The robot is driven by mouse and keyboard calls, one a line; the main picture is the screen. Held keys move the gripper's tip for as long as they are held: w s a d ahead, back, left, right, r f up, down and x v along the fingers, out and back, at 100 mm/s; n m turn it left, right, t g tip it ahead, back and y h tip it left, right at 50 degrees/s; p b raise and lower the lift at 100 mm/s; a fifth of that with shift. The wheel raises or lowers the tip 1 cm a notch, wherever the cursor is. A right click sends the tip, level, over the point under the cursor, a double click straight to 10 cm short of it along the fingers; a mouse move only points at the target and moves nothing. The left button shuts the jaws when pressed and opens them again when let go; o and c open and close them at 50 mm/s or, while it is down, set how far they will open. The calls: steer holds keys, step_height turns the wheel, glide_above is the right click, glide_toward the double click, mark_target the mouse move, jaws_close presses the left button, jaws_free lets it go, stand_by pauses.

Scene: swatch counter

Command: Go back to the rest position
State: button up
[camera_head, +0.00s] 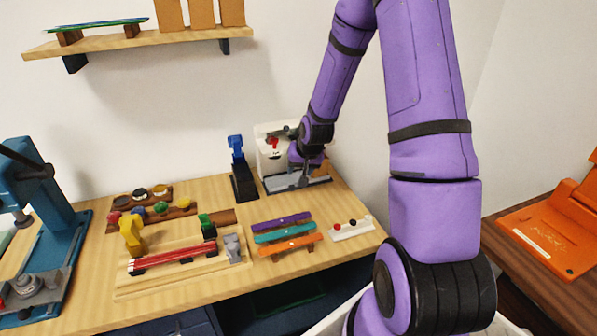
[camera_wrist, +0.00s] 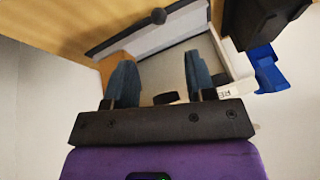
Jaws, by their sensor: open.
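My gripper (camera_wrist: 161,85) is open in the wrist view, with a clear gap between its two dark blue-grey fingers. Nothing is held between them. In the head view my gripper (camera_head: 302,178) is at the back right of the counter, at the front of a white machine (camera_head: 268,142). The machine has a red part on its face and a grey tray at its base (camera_head: 318,182). My gripper and wrist hide part of the machine. In the wrist view the machine's pale body (camera_wrist: 165,70) lies beyond the fingers. I cannot tell whether they touch it.
A blue-topped black stand (camera_head: 241,175) is left of the machine. Coloured strips (camera_head: 284,232), a white holder (camera_head: 350,229) and a wooden jig (camera_head: 180,265) lie on the wooden counter (camera_head: 85,285). A blue press (camera_head: 45,235) stands at left. A shelf (camera_head: 140,42) hangs above.

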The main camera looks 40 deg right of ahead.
stand_by(0.5)
steer(key=s+a+r+n, duration=0.1)
steer(key=s+a+r, duration=0.2)
steer(key=r, duration=0.4)
steer(key=s+a+r+n, duration=0.1)
steer(key=s+a+r, duration=0.2)
steer(key=r, duration=0.4)
steer(key=s+a+r+n, duration=0.1)
steer(key=s+a+r, duration=0.15)
steer(key=r, duration=0.45)
steer(key=s+a+r+n, duration=0.1)
steer(key=s+a+r, duration=0.1)
steer(key=s, duration=0.5)
steer(key=s+a+r+n, duration=0.1)
steer(key=s+a+r, duration=0.1)
steer(key=s+r, duration=0.3)
steer(key=s+a+r, duration=0.2)
steer(key=s+r, duration=0.2)
steer(key=s, duration=0.5)
steer(key=shift+a+n, duration=0.35)
steer(key=shift+n, duration=0.05)
